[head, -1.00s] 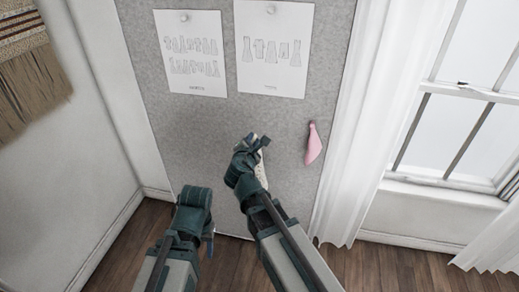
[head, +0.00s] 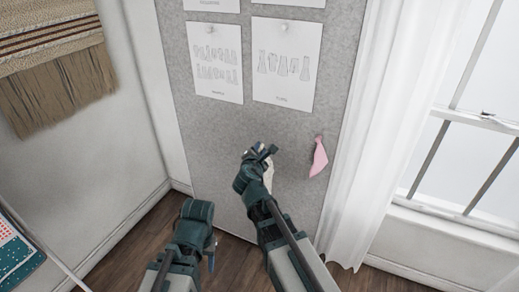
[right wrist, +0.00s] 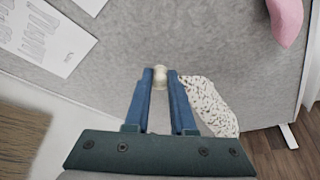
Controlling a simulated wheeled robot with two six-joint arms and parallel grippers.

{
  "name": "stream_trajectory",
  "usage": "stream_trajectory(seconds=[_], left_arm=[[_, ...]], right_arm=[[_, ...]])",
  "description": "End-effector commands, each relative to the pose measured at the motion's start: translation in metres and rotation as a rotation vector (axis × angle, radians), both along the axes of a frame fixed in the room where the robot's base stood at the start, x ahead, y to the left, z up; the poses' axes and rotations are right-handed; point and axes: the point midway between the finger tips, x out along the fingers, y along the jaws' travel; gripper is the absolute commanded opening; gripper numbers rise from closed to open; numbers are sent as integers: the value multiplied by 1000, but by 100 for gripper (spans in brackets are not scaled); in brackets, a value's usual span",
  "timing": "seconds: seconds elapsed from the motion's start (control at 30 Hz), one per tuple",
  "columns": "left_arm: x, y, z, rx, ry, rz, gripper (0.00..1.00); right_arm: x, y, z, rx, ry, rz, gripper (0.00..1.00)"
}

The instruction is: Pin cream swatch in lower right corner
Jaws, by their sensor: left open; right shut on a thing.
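The cream swatch, speckled with dark marks, hangs beside my right gripper in the right wrist view (right wrist: 208,104). In the head view a pale strip of it (head: 268,176) shows behind the gripper, the rest hidden. My right gripper (head: 266,152) is shut on a cream-coloured pin (right wrist: 160,78) at its fingertips, in front of the grey pinboard (head: 215,140). I cannot tell whether the pin touches the board. My left gripper (head: 211,250) is open and low, left of the right one; its fingers are mostly hidden.
A pink swatch (head: 319,160) hangs on the board to the right of my right gripper. Two pattern sheets (head: 215,62) (head: 287,62) are pinned above. A white curtain (head: 370,120) and window stand right of the board. A fringed hanging (head: 62,75) is at left.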

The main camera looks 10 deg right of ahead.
Motion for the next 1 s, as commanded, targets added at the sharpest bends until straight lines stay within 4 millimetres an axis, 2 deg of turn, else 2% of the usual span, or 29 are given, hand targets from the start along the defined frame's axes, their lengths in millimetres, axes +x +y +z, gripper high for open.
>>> stream_trajectory(seconds=[1.0], left_arm=[[0, 0, 0, 0, 0, 0, 50]], right_arm=[[60, -47, 0, 1, 0, -2, 0]])
